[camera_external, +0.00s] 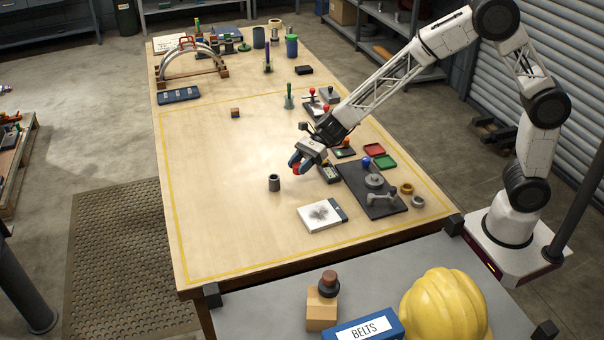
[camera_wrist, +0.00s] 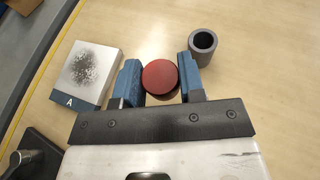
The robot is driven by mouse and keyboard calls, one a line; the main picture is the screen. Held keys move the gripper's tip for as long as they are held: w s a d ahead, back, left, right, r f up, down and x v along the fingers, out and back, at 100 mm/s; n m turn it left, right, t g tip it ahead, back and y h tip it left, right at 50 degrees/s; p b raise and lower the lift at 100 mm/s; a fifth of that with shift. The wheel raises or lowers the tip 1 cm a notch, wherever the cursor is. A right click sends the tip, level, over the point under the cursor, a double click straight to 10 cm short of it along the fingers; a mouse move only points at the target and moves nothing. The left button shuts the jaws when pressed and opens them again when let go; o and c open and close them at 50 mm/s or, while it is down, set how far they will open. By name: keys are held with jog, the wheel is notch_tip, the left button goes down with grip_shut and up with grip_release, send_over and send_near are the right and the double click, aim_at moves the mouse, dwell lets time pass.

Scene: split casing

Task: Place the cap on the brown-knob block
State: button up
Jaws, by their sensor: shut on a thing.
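My gripper (camera_external: 297,162) points down over the middle right of the bench. Its blue fingers are shut on a red round piece, which shows between them in the wrist view (camera_wrist: 160,76) and may be the cap. It appears to be above the bench top; its underside is hidden. A dark block with an orange-brown knob (camera_external: 346,143) stands behind and right of my gripper, partly beside my arm. It may be the brown-knob block.
A dark hollow cylinder (camera_external: 274,184) stands close by, also in the wrist view (camera_wrist: 202,44). A white box (camera_external: 322,215) lies in front. A dark mat (camera_external: 350,180) with a blue knob and metal parts is right. Red (camera_external: 374,149) and green trays (camera_external: 385,161) lie beyond.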

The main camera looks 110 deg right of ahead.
jog(key=s+a+r+n+g+y, duration=0.2)
jog(key=a+r, duration=0.1)
jog(key=a, duration=1.1)
jog(key=s+a+r+n+g+y, duration=0.2)
jog(key=s+a+r, duration=0.1)
jog(key=a, duration=1.1)
jog(key=s+a+r+n+g+y, duration=0.2)
jog(key=a+r+n, duration=0.1)
jog(key=a, duration=1.2)
jog(key=shift+s+r, duration=0.15)
jog(key=shift+r, duration=0.65)
send_over(330, 274)
jog(key=shift+f, duration=0.75)
jog(key=shift+f, duration=1.75)
jog(key=shift+f, duration=0.15)
